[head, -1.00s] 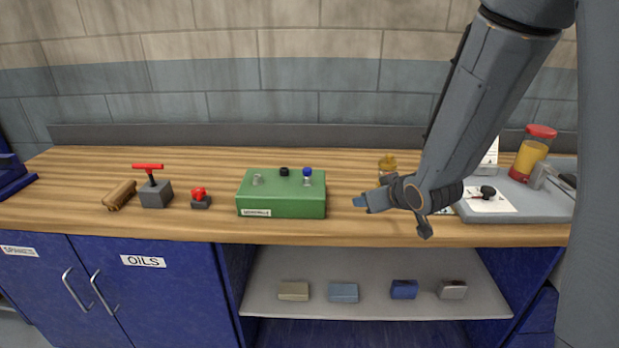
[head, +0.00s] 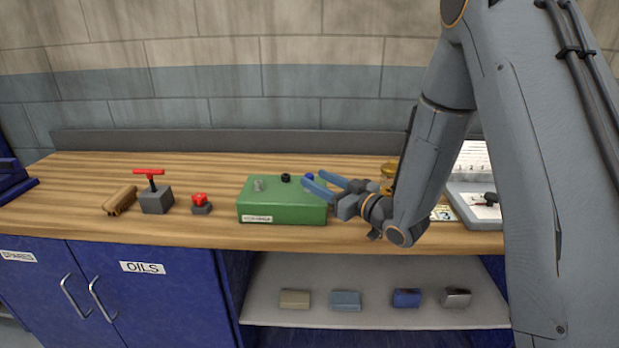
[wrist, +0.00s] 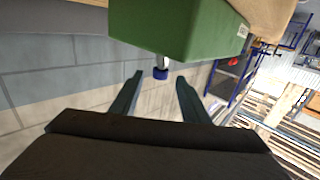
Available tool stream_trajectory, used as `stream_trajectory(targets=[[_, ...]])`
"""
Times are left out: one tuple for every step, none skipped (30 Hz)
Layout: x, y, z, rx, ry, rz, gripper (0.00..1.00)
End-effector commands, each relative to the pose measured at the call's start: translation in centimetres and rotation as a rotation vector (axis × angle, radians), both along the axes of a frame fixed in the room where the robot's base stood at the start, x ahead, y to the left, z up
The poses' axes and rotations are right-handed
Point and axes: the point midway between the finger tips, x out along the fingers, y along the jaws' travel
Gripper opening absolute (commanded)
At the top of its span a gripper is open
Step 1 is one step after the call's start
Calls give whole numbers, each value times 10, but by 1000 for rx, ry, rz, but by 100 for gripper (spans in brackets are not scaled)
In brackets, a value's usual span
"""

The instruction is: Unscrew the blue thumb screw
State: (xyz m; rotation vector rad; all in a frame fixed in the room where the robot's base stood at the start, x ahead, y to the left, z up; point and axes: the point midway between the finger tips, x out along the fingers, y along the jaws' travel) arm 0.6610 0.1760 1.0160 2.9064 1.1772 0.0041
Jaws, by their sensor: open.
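The blue thumb screw (head: 308,177) sits at the right end of the top of the green box (head: 270,203), partly hidden by a finger in the head view. In the wrist view the blue cap (wrist: 160,73) shows on a pale shank against the green box (wrist: 175,28). My gripper (head: 318,180) is open, with its blue fingers reaching left toward the screw. In the wrist view the fingertips (wrist: 159,76) stand on either side of the blue cap, with a gap on both sides. I cannot tell the exact depth between them.
A red T-handle on a grey block (head: 156,197), a red knob on a small base (head: 201,204) and a wooden piece (head: 119,200) lie left. A brass item (head: 389,172) stands close behind my gripper.

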Motion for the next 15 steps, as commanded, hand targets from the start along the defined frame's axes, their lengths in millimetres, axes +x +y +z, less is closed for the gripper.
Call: stream_trajectory(targets=[[4, 7, 0, 0, 0, 3, 42], [7, 9, -1, -1, 1, 2, 42], [11, 13, -2, 0, 0, 2, 42], [14, 16, -2, 0, 0, 3, 42], [18, 19, -2, 0, -1, 2, 42], [21, 22, -2, 0, -1, 2, 42], [23, 24, -2, 0, -1, 1, 42], [25, 25, -2, 0, -1, 1, 42], [27, 27, -2, -1, -1, 0, 42], [28, 27, -3, -1, -1, 0, 42], [28, 28, -3, -1, -1, 0, 42], [28, 28, -3, -1, 1, 0, 42], [28, 28, -4, -1, 1, 0, 42], [28, 28, -4, -1, 1, 0, 42], [28, 28, -4, 0, 0, -1, 42]])
